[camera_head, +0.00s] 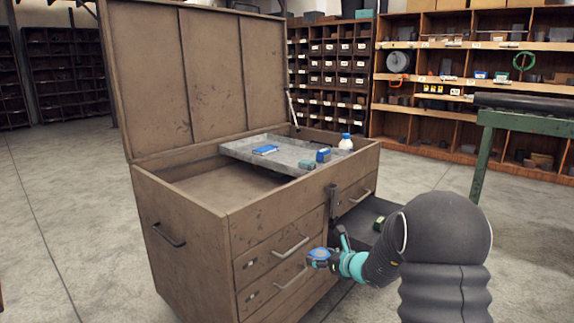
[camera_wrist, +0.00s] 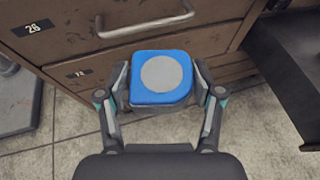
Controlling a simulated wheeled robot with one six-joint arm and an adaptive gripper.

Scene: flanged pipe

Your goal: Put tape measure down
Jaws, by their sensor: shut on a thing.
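The tape measure (camera_head: 319,254) is blue with a round grey disc on its face. My gripper (camera_head: 328,257) is shut on it and holds it in the air in front of the tool chest's drawers. In the wrist view the tape measure (camera_wrist: 161,95) sits between the two fingers of my gripper (camera_wrist: 160,80), its disc facing the camera. The tool chest (camera_head: 185,225) is brown and worn, with its lid raised. Its far side and the lower part of the held tape measure's back are hidden.
A grey tray (camera_head: 235,149) in the chest top holds a blue flat item (camera_head: 265,150), a small blue item (camera_head: 323,155) and a white bottle (camera_head: 346,142). A green-legged bench (camera_head: 486,150) stands right.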

